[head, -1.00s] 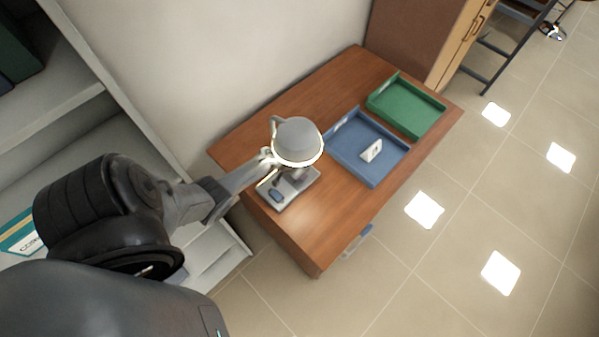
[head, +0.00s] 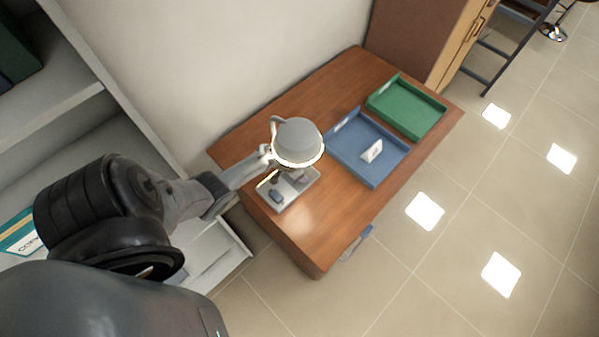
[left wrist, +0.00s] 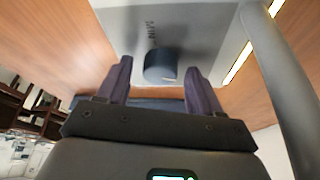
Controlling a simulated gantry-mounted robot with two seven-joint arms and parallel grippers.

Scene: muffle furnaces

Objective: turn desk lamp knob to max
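The desk lamp (head: 297,136) stands on the near left part of the wooden desk, with a round grey shade and a lit rim. Its light grey base (head: 298,190) carries a dark blue knob (head: 277,196). In the left wrist view the knob (left wrist: 160,66) is round with a small pale mark at its lower right, and "MIN" is printed on the base near it. My left gripper (left wrist: 158,68) is open, with one dark finger on each side of the knob and visible gaps between. In the head view the lamp shade partly hides the gripper area. My right gripper is not in view.
A blue tray (head: 372,178) with a small white card (head: 371,150) and a green tray (head: 440,107) lie to the right on the desk (head: 318,228). The lamp's grey post (left wrist: 278,50) rises close to the gripper's right. White shelving (head: 50,115) stands at left.

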